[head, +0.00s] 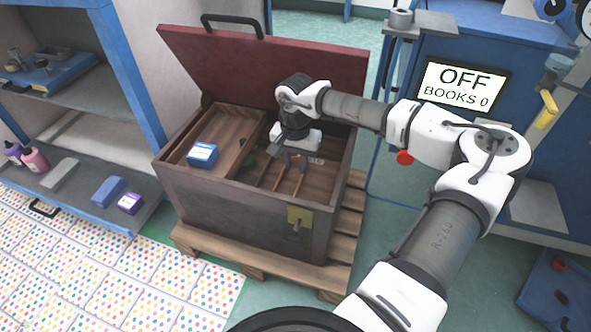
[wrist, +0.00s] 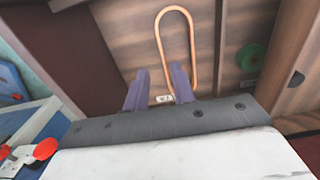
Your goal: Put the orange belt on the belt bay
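The orange belt (wrist: 193,45) is a long narrow loop in a wooden compartment of the open chest; its orange strands (head: 299,184) also show in the head view. My gripper (wrist: 158,88) is open over the belt's lower end. In the wrist view the left strand runs down between the fingers and the right strand passes right of the right finger; I cannot tell whether they touch. In the head view my gripper (head: 291,160) reaches down into the chest's right part. I cannot make out which place is the belt bay.
The chest (head: 235,207) stands on a pallet (head: 240,262), its red lid (head: 290,62) raised behind. A blue box (head: 202,154) is in its left compartment. A green round thing (wrist: 251,57) lies beside the belt's compartment. A blue shelf is left; a blue machine reading OFF (head: 464,83) is right.

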